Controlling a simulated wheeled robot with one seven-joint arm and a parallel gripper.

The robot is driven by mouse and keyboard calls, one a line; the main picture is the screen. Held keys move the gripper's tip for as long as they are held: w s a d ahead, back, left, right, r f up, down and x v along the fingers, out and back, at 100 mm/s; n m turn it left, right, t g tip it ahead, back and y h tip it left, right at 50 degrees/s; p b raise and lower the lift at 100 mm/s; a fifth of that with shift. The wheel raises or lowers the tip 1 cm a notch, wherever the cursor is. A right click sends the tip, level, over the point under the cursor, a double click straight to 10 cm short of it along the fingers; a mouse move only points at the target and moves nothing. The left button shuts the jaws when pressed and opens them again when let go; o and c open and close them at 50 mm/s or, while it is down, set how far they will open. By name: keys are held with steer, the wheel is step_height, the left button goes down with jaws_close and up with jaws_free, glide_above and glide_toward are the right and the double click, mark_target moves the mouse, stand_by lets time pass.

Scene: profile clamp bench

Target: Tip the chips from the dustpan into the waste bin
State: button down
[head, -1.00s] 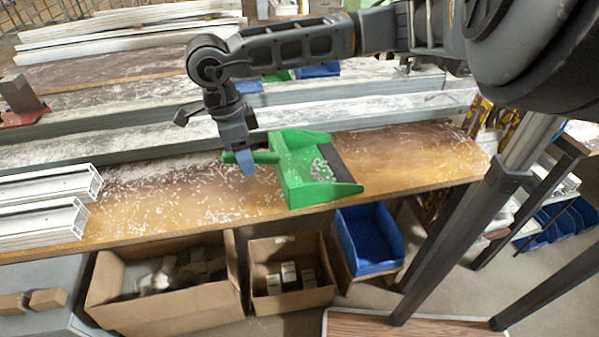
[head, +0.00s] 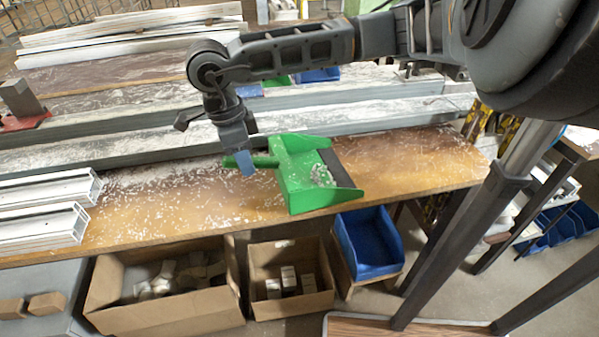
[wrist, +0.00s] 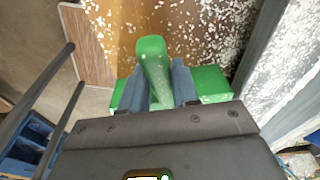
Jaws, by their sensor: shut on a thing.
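The green dustpan (head: 298,192) is over the bench's front edge, its open side to the right. A small heap of pale chips (head: 321,174) lies in it near the dark lip. My gripper (head: 246,160) is shut on the dustpan's green handle at the left. In the wrist view the handle (wrist: 150,48) sits between the blue-grey fingers, with part of the green pan (wrist: 208,84) behind. I cannot tell whether the pan touches the bench. An open blue bin (head: 370,268) stands below the bench front, right of the pan; I cannot tell whether it is the waste bin.
The wooden bench (head: 420,165) is strewn with chips, mostly left of the pan. White profiles (head: 40,232) lie at its left end. A large cardboard box (head: 170,315) and a smaller one (head: 293,304), both holding blocks, stand below. Long profiles lie behind the pan.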

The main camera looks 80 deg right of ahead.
steer(key=shift+r, duration=0.15)
step_height(320, 180, up, 12)
steer(key=p, duration=0.4)
steer(key=shift+s, duration=0.1)
stand_by(0.7)
